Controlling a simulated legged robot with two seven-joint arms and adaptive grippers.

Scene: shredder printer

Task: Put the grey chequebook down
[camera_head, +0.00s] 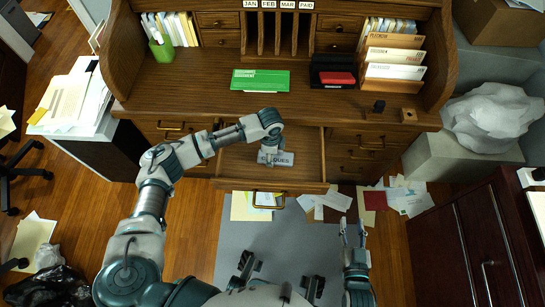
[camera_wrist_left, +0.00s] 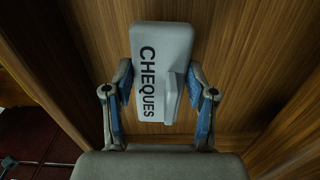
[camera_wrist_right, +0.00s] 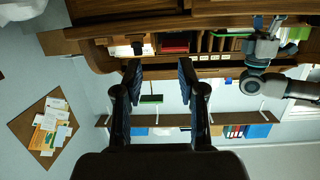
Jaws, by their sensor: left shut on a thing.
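The grey chequebook (camera_head: 284,158), marked "CHEQUES", is in the open desk drawer (camera_head: 234,167), and it fills the middle of the left wrist view (camera_wrist_left: 158,65). My left gripper (camera_head: 268,160) reaches down into the drawer. In the left wrist view its blue-padded fingers (camera_wrist_left: 162,92) are on both sides of the chequebook, shut on it. The wooden drawer bottom is close behind the chequebook; I cannot tell whether they touch. My right gripper (camera_head: 353,232) is away from the drawer, low and right of centre. In the right wrist view its fingers (camera_wrist_right: 160,75) are apart and empty.
A green booklet (camera_head: 260,80), a black box with a red item (camera_head: 337,78) and a stamp (camera_head: 379,106) are on the desktop. Papers (camera_head: 326,201) litter the floor below the drawer. A dark red cabinet (camera_head: 470,240) stands at right. The drawer's right part is bare.

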